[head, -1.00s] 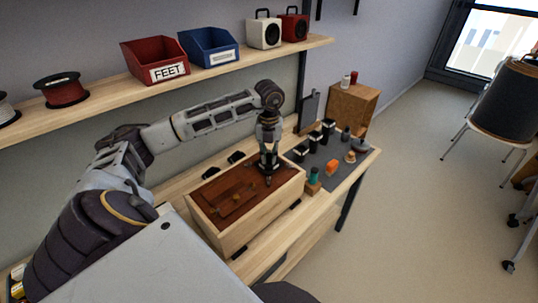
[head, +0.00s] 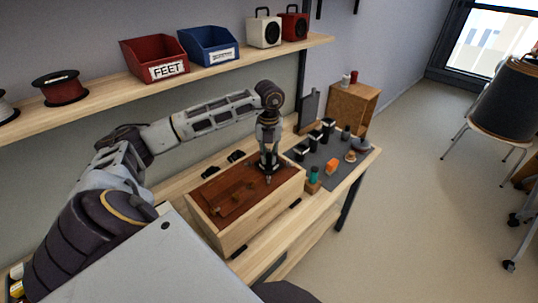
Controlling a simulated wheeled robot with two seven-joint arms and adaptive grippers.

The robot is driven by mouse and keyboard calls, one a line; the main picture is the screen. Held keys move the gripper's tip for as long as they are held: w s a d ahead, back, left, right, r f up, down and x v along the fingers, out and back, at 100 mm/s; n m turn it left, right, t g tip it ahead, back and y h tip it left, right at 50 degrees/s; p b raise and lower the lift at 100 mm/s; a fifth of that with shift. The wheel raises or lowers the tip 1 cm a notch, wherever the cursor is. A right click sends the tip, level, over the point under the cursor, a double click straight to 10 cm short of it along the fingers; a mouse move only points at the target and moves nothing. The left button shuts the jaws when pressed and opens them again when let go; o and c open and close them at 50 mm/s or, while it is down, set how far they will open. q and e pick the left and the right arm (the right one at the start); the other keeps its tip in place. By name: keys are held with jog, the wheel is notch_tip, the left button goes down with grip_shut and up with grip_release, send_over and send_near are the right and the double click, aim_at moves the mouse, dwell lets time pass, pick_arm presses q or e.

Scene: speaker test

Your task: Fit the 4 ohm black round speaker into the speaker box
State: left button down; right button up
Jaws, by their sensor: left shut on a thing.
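The speaker box (head: 258,218) is a pale wooden box with a reddish-brown top area, on the workbench at the centre of the head view. My left gripper (head: 268,174) points down over the right part of that brown area. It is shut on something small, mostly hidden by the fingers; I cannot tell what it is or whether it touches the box. Several small black parts with pale labels (head: 315,137) stand on the grey mat to the right. I cannot tell whether the 4 ohm round speaker is among them. My right gripper is not in view.
An orange item (head: 331,166), a teal-topped item (head: 314,174) and a small bowl (head: 360,145) are right of the box. A brown cabinet (head: 353,108) stands behind. A shelf above holds a red FEET bin (head: 155,60), a blue bin (head: 209,47) and two finished-looking speakers (head: 264,31).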

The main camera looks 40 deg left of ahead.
pick_arm(q)
jog(key=shift+f, duration=0.4)
dwell(0.5)
jog(key=c, duration=1.3)
grip_release()
jog(key=shift+o, duration=0.2)
notch_tip(320, 180, up, 12)
jog(key=shift+f, duration=0.1)
